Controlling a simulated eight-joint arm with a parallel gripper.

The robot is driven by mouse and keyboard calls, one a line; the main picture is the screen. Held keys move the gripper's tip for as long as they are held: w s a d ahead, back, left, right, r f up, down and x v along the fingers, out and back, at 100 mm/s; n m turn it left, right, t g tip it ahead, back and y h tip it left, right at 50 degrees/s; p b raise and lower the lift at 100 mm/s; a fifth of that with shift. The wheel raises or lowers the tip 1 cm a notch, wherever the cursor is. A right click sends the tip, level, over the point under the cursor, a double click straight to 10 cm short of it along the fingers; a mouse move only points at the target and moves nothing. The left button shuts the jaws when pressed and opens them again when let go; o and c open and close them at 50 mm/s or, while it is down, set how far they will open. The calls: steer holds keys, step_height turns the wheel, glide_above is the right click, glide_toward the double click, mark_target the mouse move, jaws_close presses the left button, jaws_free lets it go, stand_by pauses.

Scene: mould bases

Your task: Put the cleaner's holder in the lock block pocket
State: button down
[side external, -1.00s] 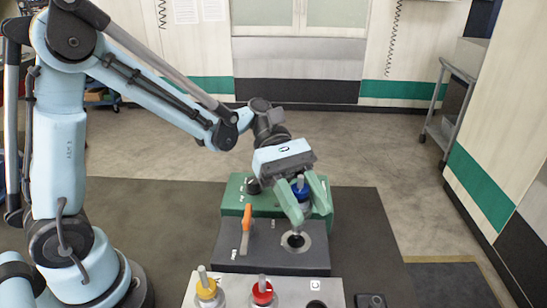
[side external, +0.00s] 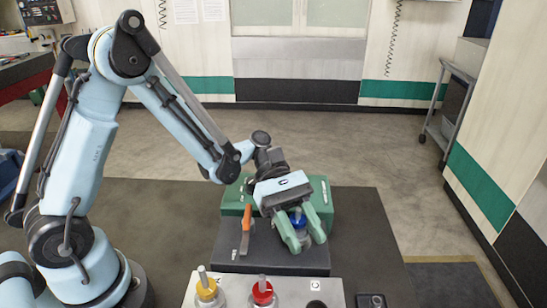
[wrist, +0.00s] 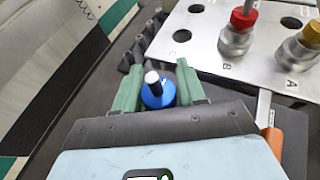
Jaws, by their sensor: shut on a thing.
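My gripper (side external: 305,239) is shut on a blue-topped holder (side external: 297,219) with a silver pin, over the dark lock block (side external: 230,252). The wrist view shows the blue holder (wrist: 158,96) between the two green fingers, its pin upward. The holder's lower body is hidden. The block's round pocket is hidden behind my fingers in the side view, so I cannot tell whether the holder is above it or partly in it.
A light plate (side external: 235,289) in front carries a yellow-topped holder (side external: 207,290) and a red-topped holder (side external: 262,293), with empty holes showing in the wrist view. A green box (side external: 232,200) stands behind the block. A small black device (side external: 370,302) lies right of the plate.

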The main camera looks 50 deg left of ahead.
steer(key=shift+f, duration=0.1)
steer(key=c, duration=0.6)
jaws_free()
steer(key=shift+o, duration=0.2)
steer(key=shift+a, duration=0.1)
steer(key=v, duration=0.7)
steer(key=shift+a, duration=0.15)
